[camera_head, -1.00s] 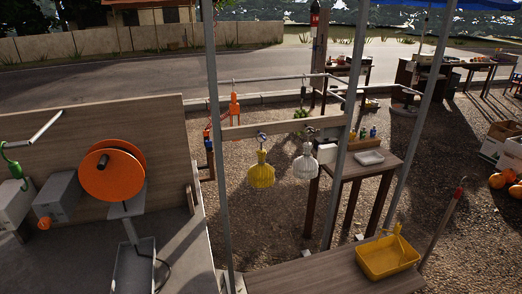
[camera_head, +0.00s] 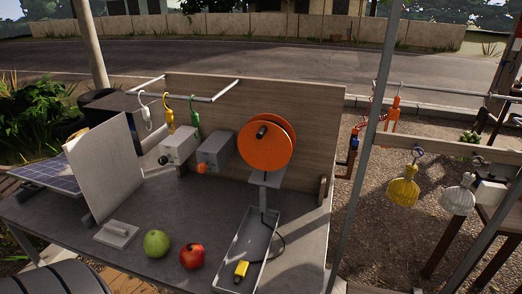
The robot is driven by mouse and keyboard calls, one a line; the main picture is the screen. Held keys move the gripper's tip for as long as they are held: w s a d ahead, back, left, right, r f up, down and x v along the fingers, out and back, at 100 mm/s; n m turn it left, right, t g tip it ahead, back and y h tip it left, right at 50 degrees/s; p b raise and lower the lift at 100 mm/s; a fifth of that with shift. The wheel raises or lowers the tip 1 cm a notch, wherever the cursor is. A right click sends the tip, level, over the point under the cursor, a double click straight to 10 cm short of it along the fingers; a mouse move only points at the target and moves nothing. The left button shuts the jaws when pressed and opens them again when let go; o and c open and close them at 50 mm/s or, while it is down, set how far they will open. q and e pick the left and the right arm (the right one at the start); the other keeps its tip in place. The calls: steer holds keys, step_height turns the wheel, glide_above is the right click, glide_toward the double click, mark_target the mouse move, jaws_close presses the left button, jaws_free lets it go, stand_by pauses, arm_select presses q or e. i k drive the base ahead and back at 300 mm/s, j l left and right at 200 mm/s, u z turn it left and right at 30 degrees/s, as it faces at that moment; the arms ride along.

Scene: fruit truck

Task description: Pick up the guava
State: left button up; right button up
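A round green fruit (camera_head: 157,243), which looks like the guava, rests on the grey table (camera_head: 300,235) near its front edge. A round red fruit (camera_head: 192,256) sits just to its right, with a small gap between them. Neither of my grippers is in view, so nothing is seen touching the fruit.
A flat grey plate with a handle (camera_head: 117,233) lies left of the green fruit. A grey tray (camera_head: 250,240) holding a yellow piece (camera_head: 241,270) stands to the right, below an orange reel (camera_head: 266,145). Grey boxes (camera_head: 179,145) and an upright board (camera_head: 104,165) stand behind.

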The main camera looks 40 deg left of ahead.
mark_target(157, 244)
steer(key=u, duration=2)
